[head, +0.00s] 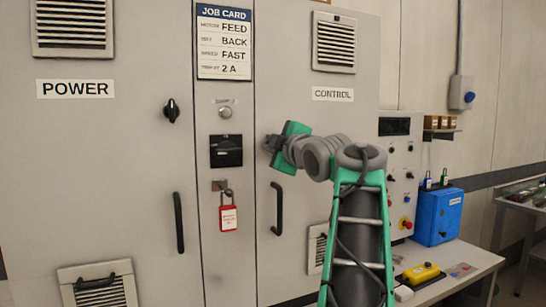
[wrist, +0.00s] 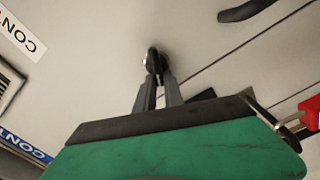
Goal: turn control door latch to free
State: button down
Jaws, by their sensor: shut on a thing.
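The control door latch (wrist: 153,61) is a small black knob on the grey control door (head: 312,120). In the wrist view my gripper (wrist: 156,78) has both fingertips closed on the latch, one on each side. In the head view my gripper (head: 270,143) reaches the left edge of the control door, below the CONTROL label (head: 332,94). It hides the latch there, so I cannot tell which way the latch points.
A black door handle (head: 277,208) is below my gripper. Left of it are a black switch (head: 226,151) and a red padlock tag (head: 228,217). The power door has its own latch (head: 171,110). A bench (head: 455,275) with a blue box (head: 438,215) stands right.

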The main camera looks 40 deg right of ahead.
jog(key=shift+a+f+n+b, duration=0.1)
jog(key=shift+f+n+b, duration=0.15)
jog(key=shift+n+b, duration=0.75)
jog(key=shift+f+n+b, duration=0.2)
jog(key=shift+n+b, duration=0.45)
jog(key=shift+n, duration=0.55)
jog(key=c, duration=1.4)
grip_release()
jog(key=shift+c, duration=0.2)
jog(key=v, duration=0.7)
jog(key=shift+s+b, duration=0.35)
jog(key=shift+a+r, duration=0.1)
jog(key=shift+a, duration=0.05)
